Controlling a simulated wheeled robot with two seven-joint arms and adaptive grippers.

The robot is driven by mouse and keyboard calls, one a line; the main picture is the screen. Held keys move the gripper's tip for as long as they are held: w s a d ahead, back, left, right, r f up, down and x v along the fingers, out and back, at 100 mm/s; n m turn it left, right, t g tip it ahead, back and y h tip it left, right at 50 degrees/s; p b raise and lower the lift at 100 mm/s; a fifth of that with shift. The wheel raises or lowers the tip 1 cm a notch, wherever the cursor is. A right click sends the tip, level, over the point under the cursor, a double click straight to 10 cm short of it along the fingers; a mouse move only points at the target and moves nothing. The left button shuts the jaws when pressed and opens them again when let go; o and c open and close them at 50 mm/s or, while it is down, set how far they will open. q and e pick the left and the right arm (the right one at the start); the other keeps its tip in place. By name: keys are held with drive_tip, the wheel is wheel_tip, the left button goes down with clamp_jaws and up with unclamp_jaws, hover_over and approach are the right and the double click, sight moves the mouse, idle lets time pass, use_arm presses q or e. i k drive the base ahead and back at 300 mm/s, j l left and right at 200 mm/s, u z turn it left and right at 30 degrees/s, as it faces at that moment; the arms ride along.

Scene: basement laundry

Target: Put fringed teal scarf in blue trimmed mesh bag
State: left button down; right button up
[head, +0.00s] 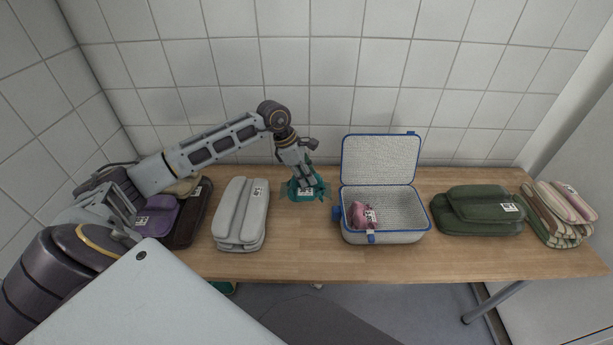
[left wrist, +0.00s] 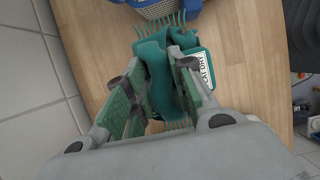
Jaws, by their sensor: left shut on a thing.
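The fringed teal scarf (head: 305,189) is a folded bundle with a white label, on the table left of the mesh bag. My left gripper (head: 303,183) comes down on it from above and is shut on it. In the left wrist view the scarf (left wrist: 160,88) sits between the two fingers of my left gripper (left wrist: 178,75), with fringe at both ends. The blue trimmed mesh bag (head: 384,237) stands open with its lid up against the wall side. A pink folded item (head: 362,216) lies inside it at the left. My right gripper is not in view.
A grey folded stack (head: 241,213) is left of the scarf. Purple (head: 157,218) and dark brown (head: 190,222) items lie further left, partly behind my arm. A green stack (head: 476,210) and a striped stack (head: 558,213) are to the right. The table front is clear.

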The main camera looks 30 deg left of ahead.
sight(393, 221)
drive_tip(key=k, duration=1)
